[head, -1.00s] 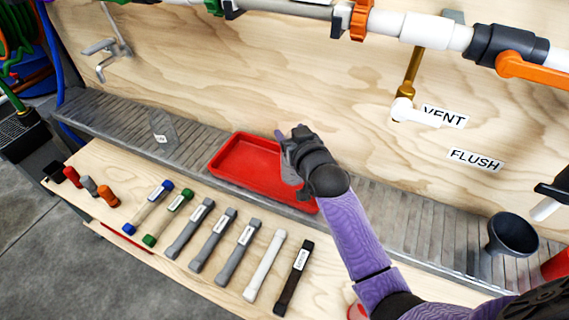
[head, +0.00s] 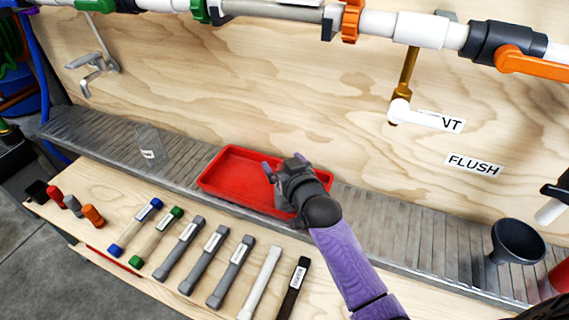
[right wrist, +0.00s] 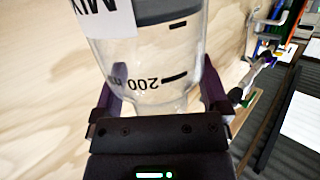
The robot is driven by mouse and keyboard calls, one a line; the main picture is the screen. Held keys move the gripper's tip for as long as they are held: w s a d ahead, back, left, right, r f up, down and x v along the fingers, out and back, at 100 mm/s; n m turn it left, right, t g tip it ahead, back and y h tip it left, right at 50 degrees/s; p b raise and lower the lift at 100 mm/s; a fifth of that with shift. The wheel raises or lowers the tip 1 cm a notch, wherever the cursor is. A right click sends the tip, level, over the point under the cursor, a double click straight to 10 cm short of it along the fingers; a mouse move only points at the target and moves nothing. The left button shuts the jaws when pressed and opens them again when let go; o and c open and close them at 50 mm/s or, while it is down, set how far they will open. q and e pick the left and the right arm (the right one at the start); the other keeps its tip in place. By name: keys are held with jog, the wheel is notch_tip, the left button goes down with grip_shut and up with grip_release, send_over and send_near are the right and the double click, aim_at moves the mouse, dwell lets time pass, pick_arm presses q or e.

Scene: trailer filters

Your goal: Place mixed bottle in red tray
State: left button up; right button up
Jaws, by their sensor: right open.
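My right gripper (head: 283,165) is open over the right part of the red tray (head: 225,186) in the head view. In the right wrist view, a clear bottle (right wrist: 150,65) with a white "MIX" label, dark grey contents and a "200" mark shows close up between the spread fingers. Whether it touches them or the tray cannot be told. In the head view I cannot clearly make out this bottle at the gripper; hand and wrist cover that part of the tray. A clear container (head: 151,148) with a small label stands left of the tray. My left gripper is out of view.
The tray rests on a grey slatted ledge (head: 400,230) below a plywood wall with pipes and a white outlet (head: 415,117). A dark funnel (head: 517,241) stands at the right. Several labelled tubes (head: 233,270) lie on the wooden bench in front. The tray's left half is empty.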

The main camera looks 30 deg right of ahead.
jog(key=shift+r, duration=0.2)
pick_arm(q)
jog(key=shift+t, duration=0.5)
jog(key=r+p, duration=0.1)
jog(key=p, duration=0.1)
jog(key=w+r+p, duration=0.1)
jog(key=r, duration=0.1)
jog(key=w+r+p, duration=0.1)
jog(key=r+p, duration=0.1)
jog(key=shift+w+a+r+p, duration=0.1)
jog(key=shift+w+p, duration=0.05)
jog(key=shift+p, duration=0.15)
pick_arm(e)
jog(key=s+r, duration=0.2)
jog(key=s, duration=0.9)
jog(key=shift+s+a, duration=0.3)
jog(key=shift+s, duration=0.05)
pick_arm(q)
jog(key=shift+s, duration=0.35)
pick_arm(e)
jog(key=shift+r, duration=0.1)
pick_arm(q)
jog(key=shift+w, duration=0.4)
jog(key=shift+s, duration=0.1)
